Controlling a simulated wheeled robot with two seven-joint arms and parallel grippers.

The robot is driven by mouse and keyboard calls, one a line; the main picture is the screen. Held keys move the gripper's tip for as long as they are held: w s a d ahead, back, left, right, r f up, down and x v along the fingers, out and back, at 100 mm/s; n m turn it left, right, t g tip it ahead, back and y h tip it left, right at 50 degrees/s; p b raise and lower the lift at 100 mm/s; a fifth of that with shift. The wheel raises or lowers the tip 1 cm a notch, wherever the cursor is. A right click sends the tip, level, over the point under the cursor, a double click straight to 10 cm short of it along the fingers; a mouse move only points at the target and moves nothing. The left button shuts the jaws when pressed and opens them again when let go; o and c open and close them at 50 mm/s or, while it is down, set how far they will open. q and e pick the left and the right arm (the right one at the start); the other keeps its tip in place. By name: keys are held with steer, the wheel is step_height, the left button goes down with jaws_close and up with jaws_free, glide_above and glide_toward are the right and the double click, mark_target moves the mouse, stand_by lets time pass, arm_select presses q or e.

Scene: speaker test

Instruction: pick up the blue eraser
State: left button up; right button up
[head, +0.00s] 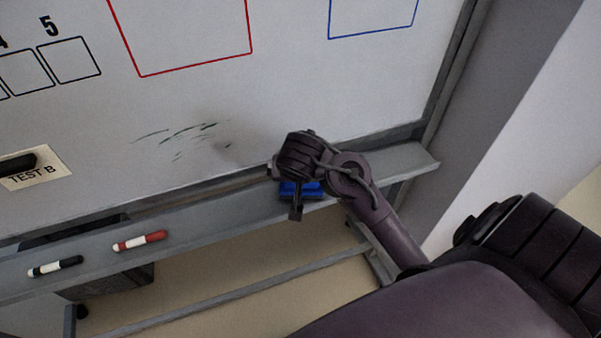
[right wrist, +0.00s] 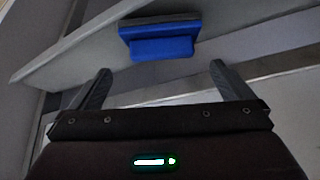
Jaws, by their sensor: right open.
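The blue eraser (head: 312,190) lies on the whiteboard's grey tray, partly hidden behind my right gripper in the head view. In the right wrist view the eraser (right wrist: 162,44) sits on the tray ahead of the fingers, roughly centred between them, with a dark grey strip along its far side. My right gripper (head: 296,214) is at the tray in front of the eraser. In the wrist view its two fingers (right wrist: 160,82) are wide apart with nothing between them. My left gripper is not seen.
The grey tray (head: 205,215) runs along the bottom of the whiteboard (head: 250,100). A red marker (head: 140,241) and a black marker (head: 55,266) lie on it at left. A "TEST B" label (head: 52,168) with a black object is on the board. Dark smudges mark the board.

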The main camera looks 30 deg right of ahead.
steer(key=p+x, duration=0.1)
steer(key=x, duration=0.4)
steer(key=shift+a+f, duration=0.15)
steer(key=shift+f, duration=0.05)
steer(key=shift+c, duration=0.4)
steer(key=c, duration=1)
steer(key=shift+o, duration=0.2)
steer(key=shift+r, duration=0.1)
